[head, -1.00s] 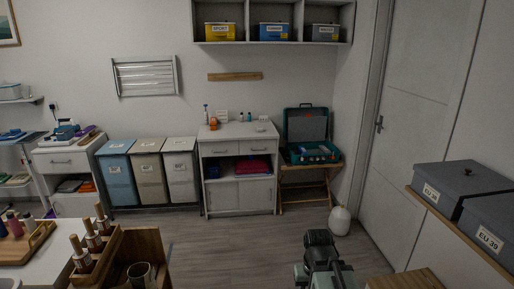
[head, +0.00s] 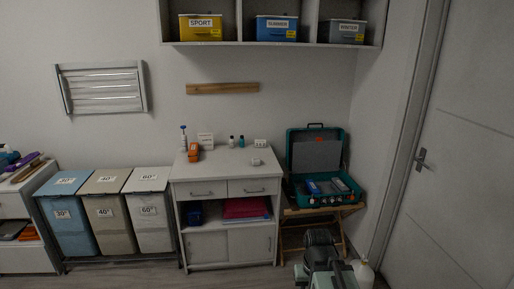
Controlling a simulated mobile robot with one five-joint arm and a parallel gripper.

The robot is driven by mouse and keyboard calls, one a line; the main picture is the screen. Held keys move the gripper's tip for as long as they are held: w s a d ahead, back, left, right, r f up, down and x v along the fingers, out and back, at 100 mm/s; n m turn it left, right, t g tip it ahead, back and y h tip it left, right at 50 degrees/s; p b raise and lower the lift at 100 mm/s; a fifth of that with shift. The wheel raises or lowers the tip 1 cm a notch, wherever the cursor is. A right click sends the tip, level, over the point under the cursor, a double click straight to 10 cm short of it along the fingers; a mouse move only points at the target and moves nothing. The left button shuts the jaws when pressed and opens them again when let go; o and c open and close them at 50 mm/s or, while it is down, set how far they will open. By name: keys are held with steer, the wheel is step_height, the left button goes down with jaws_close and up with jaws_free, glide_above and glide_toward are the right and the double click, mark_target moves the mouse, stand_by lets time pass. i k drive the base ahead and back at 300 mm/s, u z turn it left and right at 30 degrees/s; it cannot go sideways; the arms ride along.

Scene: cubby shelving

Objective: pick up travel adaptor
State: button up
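A small white block-like object (head: 256,161) lies on the white cabinet top near its front right; it may be the travel adaptor, but it is too small to be sure. Another small white item (head: 260,143) stands behind it near the wall. An open teal case (head: 294,203) on a folding wooden stand holds small blue and grey items that I cannot make out. My gripper (head: 327,268) shows at the bottom, low in front of the case and apart from the cabinet top. Its fingers are not clear.
The white cabinet (head: 227,246) also carries an orange item (head: 193,152), a spray bottle (head: 183,138) and small bottles. Laundry bins (head: 109,222) stand to its left. A white jug (head: 363,273) and a door (head: 455,160) are at right. Cubbies hang above.

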mark_target(256, 162)
steer(key=i, duration=0.85)
steer(key=u, duration=0.3)
